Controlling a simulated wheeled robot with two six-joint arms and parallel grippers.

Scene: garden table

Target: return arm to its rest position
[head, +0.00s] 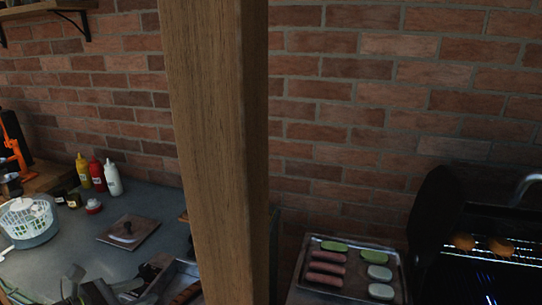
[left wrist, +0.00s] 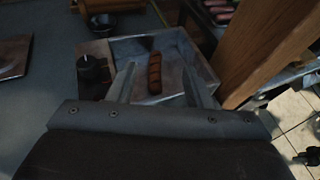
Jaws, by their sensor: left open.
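My left gripper (head: 112,292) shows at the bottom left of the head view. In the left wrist view its two fingers (left wrist: 158,80) stand apart with nothing held between them. Past the fingers is a metal tray (left wrist: 196,58) with a brown grilled sausage (left wrist: 154,74) lying in it. The tray (head: 186,268) also shows in the head view, right of the gripper, partly cut off by the picture's bottom edge and the post. My right gripper is in neither view.
A wooden post (head: 215,150) stands in front, just right of the tray.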

